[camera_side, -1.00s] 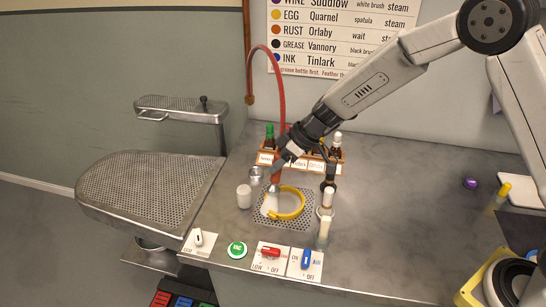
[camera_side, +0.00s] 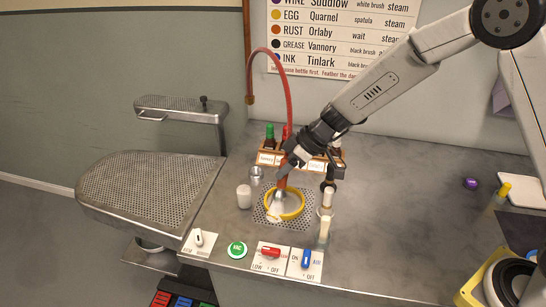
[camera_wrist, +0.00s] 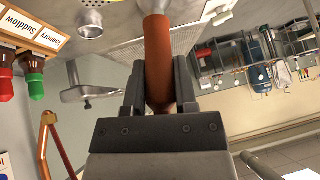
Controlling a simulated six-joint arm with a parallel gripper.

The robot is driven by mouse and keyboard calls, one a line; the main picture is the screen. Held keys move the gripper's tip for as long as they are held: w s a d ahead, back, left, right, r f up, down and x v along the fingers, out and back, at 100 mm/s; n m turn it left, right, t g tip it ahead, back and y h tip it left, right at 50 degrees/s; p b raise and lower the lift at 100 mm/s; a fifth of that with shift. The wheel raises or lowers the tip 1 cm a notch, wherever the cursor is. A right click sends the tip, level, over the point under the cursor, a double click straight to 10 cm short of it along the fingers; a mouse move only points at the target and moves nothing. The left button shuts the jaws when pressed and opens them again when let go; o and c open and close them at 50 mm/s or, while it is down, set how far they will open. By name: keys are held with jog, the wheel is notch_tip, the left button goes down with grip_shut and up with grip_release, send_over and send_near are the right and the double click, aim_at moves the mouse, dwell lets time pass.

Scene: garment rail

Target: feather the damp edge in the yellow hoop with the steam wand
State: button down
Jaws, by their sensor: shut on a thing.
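The yellow hoop (camera_side: 298,212) lies on the perforated metal plate (camera_side: 262,222) set in the counter, with white cloth (camera_side: 275,212) showing inside it. My gripper (camera_side: 287,163) is shut on the steam wand's orange-brown handle (camera_wrist: 158,60) and holds it upright above the hoop. The wand's metal head (camera_side: 280,197) is over the inside of the hoop; I cannot tell whether it touches the cloth. A red hose (camera_side: 289,95) arches from the wand up to a pipe at the wall. Any damp edge is too small to make out.
A rack of bottles (camera_side: 268,158) stands behind the hoop. A white cup (camera_side: 244,197) and a small metal cup (camera_side: 256,174) are to the left; brushes (camera_side: 325,225) stand close on the right. Switches and a green button (camera_side: 237,249) line the front.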

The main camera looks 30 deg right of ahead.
jog(key=shift+s+d, duration=0.1)
dwell(0.3)
jog(key=shift+s+d, duration=0.75)
jog(key=shift+s, duration=0.05)
jog(key=shift+d, duration=0.2)
jog(key=shift+s+d, duration=0.2)
jog(key=shift+d, duration=0.8)
jog(key=shift+w+d, duration=0.1)
jog(key=shift+d, duration=0.1)
jog(key=shift+w+d, duration=0.25)
jog(key=shift+d, duration=0.25)
jog(key=shift+w+d, duration=0.25)
jog(key=shift+d, duration=0.2)
